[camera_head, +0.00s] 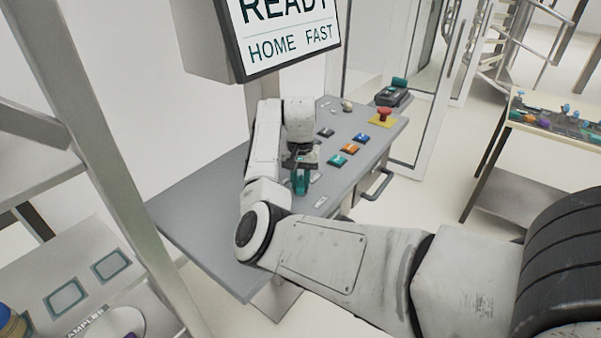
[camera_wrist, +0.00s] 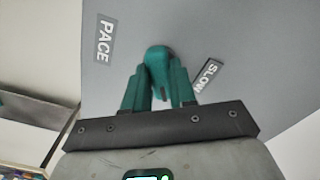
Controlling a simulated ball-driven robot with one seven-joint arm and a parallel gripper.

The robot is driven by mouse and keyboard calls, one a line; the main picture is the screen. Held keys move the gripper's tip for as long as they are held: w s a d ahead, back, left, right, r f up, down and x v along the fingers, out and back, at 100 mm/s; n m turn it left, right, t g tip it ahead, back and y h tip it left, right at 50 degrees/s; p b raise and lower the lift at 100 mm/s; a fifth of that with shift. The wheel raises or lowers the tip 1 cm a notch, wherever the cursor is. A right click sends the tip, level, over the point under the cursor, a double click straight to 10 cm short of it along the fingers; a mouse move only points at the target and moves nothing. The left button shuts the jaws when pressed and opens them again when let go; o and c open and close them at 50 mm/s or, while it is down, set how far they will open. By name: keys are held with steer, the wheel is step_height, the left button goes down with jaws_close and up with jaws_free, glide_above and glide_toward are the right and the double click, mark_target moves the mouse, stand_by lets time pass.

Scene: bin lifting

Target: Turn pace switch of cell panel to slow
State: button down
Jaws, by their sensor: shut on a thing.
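The pace switch (camera_wrist: 158,58) is a teal knob on the grey cell panel (camera_wrist: 235,30), seen in the wrist view between a PACE label (camera_wrist: 105,40) and a SLOW label (camera_wrist: 208,74). My gripper (camera_wrist: 158,80) has its teal fingers shut on the knob, one on each side. In the head view my gripper (camera_head: 301,182) points down at the panel (camera_head: 205,205) near its front edge, and hides the knob. The exact angle of the knob is hard to tell. The screen (camera_head: 290,30) above reads READY, HOME and FAST.
On the panel, right of my gripper, are dark, orange (camera_head: 350,148) and teal (camera_head: 337,160) buttons, and a red stop button (camera_head: 384,113) on yellow. A dark device (camera_head: 393,93) lies at the far corner. A handle (camera_head: 378,186) sticks out at the panel's front.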

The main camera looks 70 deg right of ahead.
mark_target(300, 182)
steer(key=n, duration=0.3)
steer(key=shift+p, duration=0.3)
steer(key=n, duration=0.3)
steer(key=shift+n, duration=0.3)
steer(key=n, duration=0.4)
steer(key=shift+r+n, duration=0.1)
steer(key=shift+n, duration=0.3)
steer(key=shift+w+n, duration=0.1)
steer(key=shift+n, duration=0.2)
steer(key=c, duration=0.9)
jaws_free()
step_height(300, 182, up, 9)
steer(key=shift+f, duration=0.1)
steer(key=shift+r, duration=0.95)
